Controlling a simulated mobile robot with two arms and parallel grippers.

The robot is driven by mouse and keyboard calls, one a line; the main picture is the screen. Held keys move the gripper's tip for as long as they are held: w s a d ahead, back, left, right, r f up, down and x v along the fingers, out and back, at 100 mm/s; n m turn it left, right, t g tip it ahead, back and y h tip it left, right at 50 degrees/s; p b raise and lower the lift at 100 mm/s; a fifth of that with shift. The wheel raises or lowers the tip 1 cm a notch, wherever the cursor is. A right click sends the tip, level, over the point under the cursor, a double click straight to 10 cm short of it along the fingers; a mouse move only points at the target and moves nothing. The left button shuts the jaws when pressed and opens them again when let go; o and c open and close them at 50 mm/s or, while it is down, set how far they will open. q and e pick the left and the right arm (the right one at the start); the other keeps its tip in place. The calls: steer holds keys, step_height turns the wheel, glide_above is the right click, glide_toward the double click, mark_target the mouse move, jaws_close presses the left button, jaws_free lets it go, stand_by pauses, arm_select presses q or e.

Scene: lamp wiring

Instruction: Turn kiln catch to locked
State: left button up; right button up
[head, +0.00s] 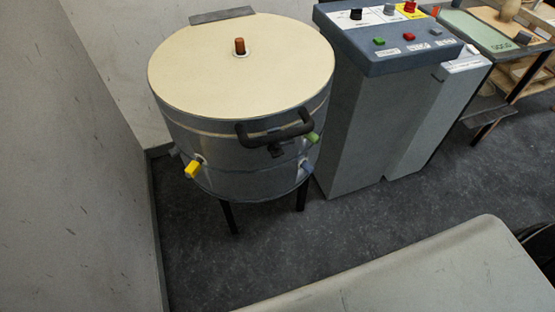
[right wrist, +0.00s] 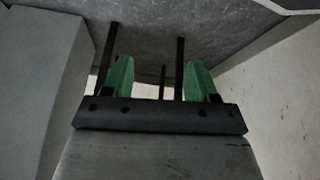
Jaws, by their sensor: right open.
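The kiln (head: 205,140) is a round grey drum with a cream lid (head: 215,65), standing on dark legs; the lid is down. A black handle (head: 290,130) curves from its front rim, with a small dark piece (head: 275,151) below it that may be the catch. A yellow knob (head: 193,169), a green knob (head: 313,137) and a blue knob (head: 306,166) stick out of the body; which setting the catch has I cannot tell. My right gripper (right wrist: 158,65) has green fingers, spread apart with nothing between them. It is not in the head view. My left gripper is not in view.
A grey control cabinet (head: 345,130) with coloured buttons stands right of the kiln. A bench (head: 480,32) with wooden shelving is farther right. A wall (head: 75,150) closes off the left. The dark floor (head: 260,245) before the kiln is clear.

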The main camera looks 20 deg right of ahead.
steer(key=shift+o, duration=0.4)
steer(key=w+a+r+t+b, duration=0.2)
steer(key=w+r+t+b, duration=0.1)
steer(key=w, duration=0.9)
steer(key=shift+w+r+t+b, duration=0.3)
steer(key=shift+r+t+b, duration=0.15)
steer(key=shift+r, duration=0.25)
steer(key=m+t+b, duration=0.2)
steer(key=t+b, duration=0.7)
glide_toward(279, 155)
steer(key=w, duration=0.9)
steer(key=shift+w+a+f, duration=0.1)
steer(key=shift+w+a, duration=0.1)
steer(key=shift+w, duration=0.15)
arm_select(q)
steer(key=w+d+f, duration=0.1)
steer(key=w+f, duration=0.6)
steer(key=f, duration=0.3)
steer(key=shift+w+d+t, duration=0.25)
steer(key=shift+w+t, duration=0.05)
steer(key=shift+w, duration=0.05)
arm_select(e)
steer(key=shift+w, duration=0.7)
steer(key=shift+c, duration=0.3)
